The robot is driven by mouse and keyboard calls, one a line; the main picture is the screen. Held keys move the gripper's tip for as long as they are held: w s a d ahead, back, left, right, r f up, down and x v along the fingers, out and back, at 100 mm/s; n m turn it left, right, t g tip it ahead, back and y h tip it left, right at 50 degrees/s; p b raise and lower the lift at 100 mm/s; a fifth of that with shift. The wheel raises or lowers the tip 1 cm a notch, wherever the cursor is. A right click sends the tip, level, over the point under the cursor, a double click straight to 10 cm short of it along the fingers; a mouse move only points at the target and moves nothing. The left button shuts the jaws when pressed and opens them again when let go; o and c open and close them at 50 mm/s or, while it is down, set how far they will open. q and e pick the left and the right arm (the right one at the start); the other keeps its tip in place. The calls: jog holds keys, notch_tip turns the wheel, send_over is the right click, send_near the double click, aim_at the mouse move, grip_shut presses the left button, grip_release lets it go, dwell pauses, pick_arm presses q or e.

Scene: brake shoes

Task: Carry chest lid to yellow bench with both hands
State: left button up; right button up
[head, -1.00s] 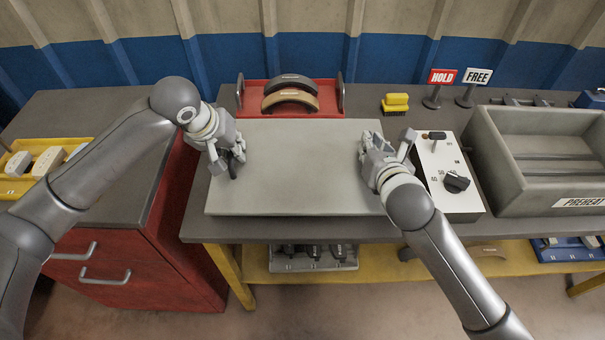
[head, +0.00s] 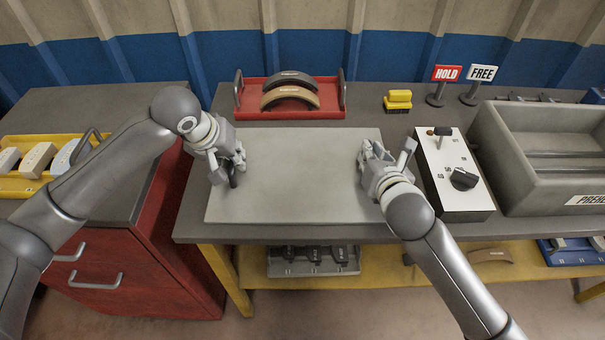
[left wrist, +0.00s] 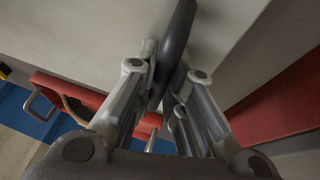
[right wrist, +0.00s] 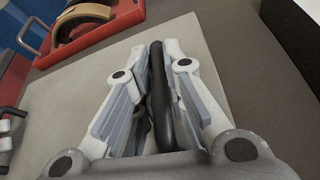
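The chest lid (head: 295,180) is a flat grey panel, roughly level over the top of the yellow-framed bench (head: 225,270). I cannot tell whether its underside touches the bench top. My left gripper (head: 234,170) is at the lid's left side, shut on a dark bar handle (left wrist: 175,45). My right gripper (head: 371,156) is at the lid's right side, shut on a second dark handle (right wrist: 160,90). The fingers hide part of each handle. The red chest (head: 160,270) stands left of the bench.
A red tray (head: 290,115) with brake shoes (head: 290,95) lies just behind the lid. A white control box (head: 455,190) stands close on the right, beside a grey preheat bin (head: 540,190). A yellow block (head: 398,100) and HOLD and FREE signs stand behind. A yellow tray (head: 20,188) is at left.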

pick_arm(q)
jog(key=o, duration=0.4)
pick_arm(e)
jog(key=o, duration=0.4)
pick_arm(q)
jog(key=shift+r, duration=0.15)
pick_arm(e)
jog(key=shift+s, duration=0.1)
pick_arm(q)
jog(key=shift+v, duration=5.95)
pick_arm(e)
jog(key=shift+v, duration=3.75)
pick_arm(q)
jog(key=shift+s, duration=0.1)
